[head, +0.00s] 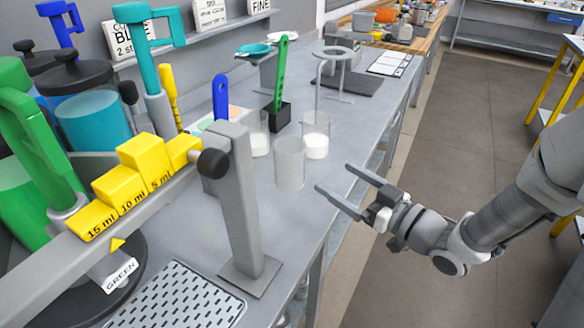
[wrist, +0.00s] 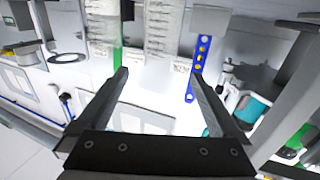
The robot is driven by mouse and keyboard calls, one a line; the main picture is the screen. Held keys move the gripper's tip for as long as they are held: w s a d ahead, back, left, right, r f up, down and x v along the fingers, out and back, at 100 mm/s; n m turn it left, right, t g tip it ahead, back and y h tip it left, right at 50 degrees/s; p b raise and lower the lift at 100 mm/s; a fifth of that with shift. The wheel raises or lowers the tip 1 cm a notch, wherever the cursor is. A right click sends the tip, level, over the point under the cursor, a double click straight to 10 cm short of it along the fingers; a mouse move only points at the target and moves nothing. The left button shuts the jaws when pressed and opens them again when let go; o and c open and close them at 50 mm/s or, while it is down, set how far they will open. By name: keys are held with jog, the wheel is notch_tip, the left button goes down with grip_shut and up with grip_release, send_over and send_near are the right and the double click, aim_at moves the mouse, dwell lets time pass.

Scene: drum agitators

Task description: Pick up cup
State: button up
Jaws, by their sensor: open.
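Three clear cups stand on the grey bench in the head view. The nearest cup (head: 290,163) looks empty. A second cup (head: 316,136) behind it and a third cup (head: 258,134) to its left hold something white at the bottom. My gripper (head: 333,177) is open and empty, to the right of the nearest cup and apart from it, near the bench edge. In the wrist view my gripper (wrist: 160,75) spreads its fingers towards a pale marked cup (wrist: 163,28) beyond the tips. Strong glare hides the cup outlines there.
A grey post with a yellow-stepped beam (head: 237,200) and a perforated tray (head: 180,298) stand at the front. A green paddle (head: 281,75), a blue paddle (head: 220,97) and a ring stand (head: 333,70) are near the cups. The floor (head: 450,180) right of the bench is open.

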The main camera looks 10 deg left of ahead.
aim_at(279, 141)
jog(key=b+x, duration=0.1)
jog(key=x, duration=0.7)
jog(key=b+x, duration=0.1)
jog(key=x, duration=0.8)
jog(key=shift+a+r, duration=0.25)
jog(key=c, duration=1.4)
